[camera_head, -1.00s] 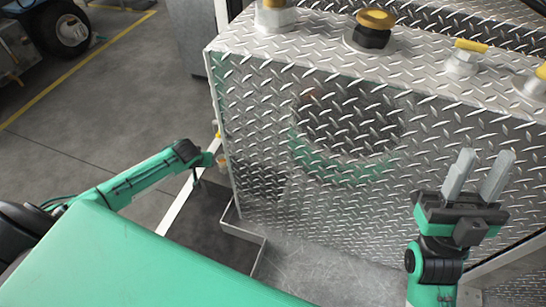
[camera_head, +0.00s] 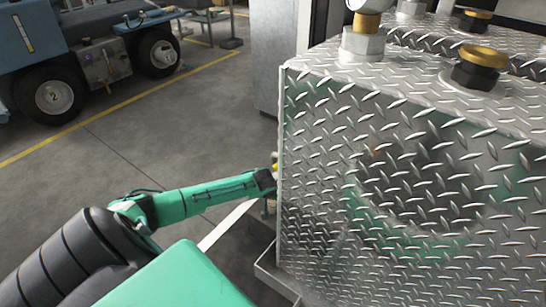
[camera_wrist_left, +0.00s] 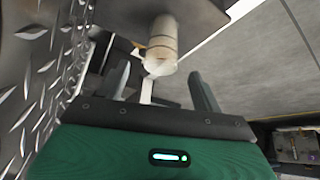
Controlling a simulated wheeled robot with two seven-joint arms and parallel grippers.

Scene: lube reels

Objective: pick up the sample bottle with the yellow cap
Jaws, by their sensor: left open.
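My left gripper (camera_wrist_left: 157,78) is open in the left wrist view, with one finger on each side and nothing clamped. A tan cylinder with a pale, translucent end (camera_wrist_left: 162,46) is ahead of the gap between the fingers, under a dark plate. It may be the sample bottle; I cannot make out a yellow cap on it there. In the head view my left gripper (camera_head: 266,182) is beside the tank's left edge, its fingers mostly hidden. A small yellow bit (camera_head: 275,167) shows there, too small to identify. My right gripper is out of view.
The diamond-plate metal tank (camera_head: 400,160) fills the right, with a gold-topped fitting (camera_head: 480,66) on top. A metal tray rim (camera_head: 272,275) runs along its lower left. Grey floor is open to the left, with a blue wheeled vehicle (camera_head: 100,50) farther back.

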